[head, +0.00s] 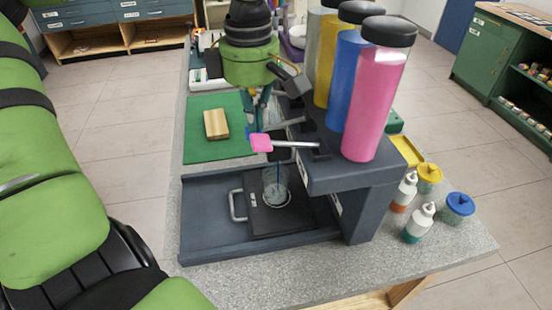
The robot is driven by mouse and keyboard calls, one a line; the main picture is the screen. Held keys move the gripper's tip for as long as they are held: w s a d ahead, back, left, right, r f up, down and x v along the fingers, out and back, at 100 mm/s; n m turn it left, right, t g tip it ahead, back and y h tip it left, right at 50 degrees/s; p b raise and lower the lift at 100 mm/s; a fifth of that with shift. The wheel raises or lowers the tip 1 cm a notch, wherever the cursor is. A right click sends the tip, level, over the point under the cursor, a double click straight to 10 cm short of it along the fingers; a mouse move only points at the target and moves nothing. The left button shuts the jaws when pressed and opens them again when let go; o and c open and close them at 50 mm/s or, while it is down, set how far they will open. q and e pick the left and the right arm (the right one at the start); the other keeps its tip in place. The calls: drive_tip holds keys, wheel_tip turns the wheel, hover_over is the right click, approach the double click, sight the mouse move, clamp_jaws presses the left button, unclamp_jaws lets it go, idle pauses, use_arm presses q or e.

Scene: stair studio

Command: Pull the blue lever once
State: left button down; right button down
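A dispenser (340,165) stands on the grey counter and carries upright tubes: pink (372,100), blue (343,80), yellow (325,60) and a greyish one. The pink lever (262,143) sticks out to the left at the front. Just behind it, the blue lever (251,128) shows only in part. My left gripper (257,118) points down from above, its fingertips at or very close to the blue lever; whether they touch or grip it is unclear. A clear glass (275,190) stands on the dark tray below, with a thin blue streak above and inside it. My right gripper is not visible.
A wooden block (216,124) lies on a green mat (195,145) behind the tray. Squeeze bottles (418,223), a yellow-lidded pot (428,178) and a blue-lidded pot (458,207) stand to the right. The counter's front strip is clear.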

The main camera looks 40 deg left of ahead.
use_arm(q)
drive_tip(key=shift+f, duration=0.4)
drive_tip(key=shift+r, duration=0.15)
drive_tip(key=shift+r+p, duration=2.45)
drive_tip(key=shift+r, duration=0.7)
drive_tip(key=shift+r, duration=0.1)
wheel_tip(320, 180, up, 6)
drive_tip(key=p, duration=0.4)
drive_tip(key=shift+p, duration=0.4)
